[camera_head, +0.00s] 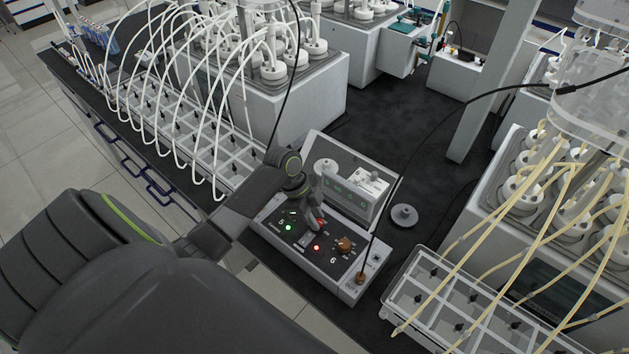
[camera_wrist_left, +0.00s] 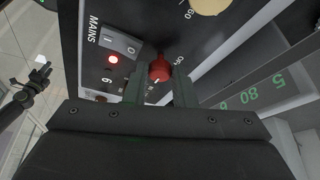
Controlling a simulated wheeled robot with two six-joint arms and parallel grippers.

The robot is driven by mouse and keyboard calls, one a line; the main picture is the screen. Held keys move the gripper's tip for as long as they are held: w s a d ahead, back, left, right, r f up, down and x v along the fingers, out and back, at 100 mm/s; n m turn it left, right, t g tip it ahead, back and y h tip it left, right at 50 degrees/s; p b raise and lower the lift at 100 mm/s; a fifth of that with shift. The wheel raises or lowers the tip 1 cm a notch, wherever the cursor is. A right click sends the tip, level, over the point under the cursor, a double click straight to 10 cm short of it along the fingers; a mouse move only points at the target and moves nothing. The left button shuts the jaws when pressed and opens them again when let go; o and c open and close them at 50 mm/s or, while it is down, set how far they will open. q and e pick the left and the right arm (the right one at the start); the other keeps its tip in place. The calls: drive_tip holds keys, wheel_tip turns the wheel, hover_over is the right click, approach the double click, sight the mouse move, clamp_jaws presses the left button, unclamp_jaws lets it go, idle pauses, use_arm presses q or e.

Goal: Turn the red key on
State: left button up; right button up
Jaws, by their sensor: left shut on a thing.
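The red key (camera_head: 321,224) is on the sloped dark panel of the white control box (camera_head: 322,266). In the left wrist view the red key (camera_wrist_left: 160,70) sits between my two fingers, with the letters OFF printed to its right. My left gripper (camera_head: 314,217) is shut on it, one finger on each side; its fingers (camera_wrist_left: 158,90) hide part of the panel print. A dark jointed shape at the left edge of the wrist view looks like my right gripper (camera_wrist_left: 38,76); its jaws are too small to read.
A rocker switch (camera_wrist_left: 120,42) marked MAINS and a lit red lamp (camera_head: 316,248) are near the key. A green lamp (camera_head: 289,228) is lit. A display unit (camera_head: 350,187) stands close behind. A tube rack (camera_head: 470,300) is at right; a grey round-based piece (camera_head: 404,215) stands on the bench.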

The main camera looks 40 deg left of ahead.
use_arm(q)
drive_tip(key=o, duration=1)
drive_tip(key=shift+w+d, duration=0.1)
drive_tip(key=shift+a+r, duration=0.3)
drive_tip(key=shift+r, duration=0.2)
drive_tip(key=b+v, duration=0.3)
drive_tip(key=v, duration=1.3)
drive_tip(key=shift+d+r+b, duration=0.15)
drive_tip(key=shift+r+b, duration=0.05)
drive_tip(key=shift+b, duration=0.1)
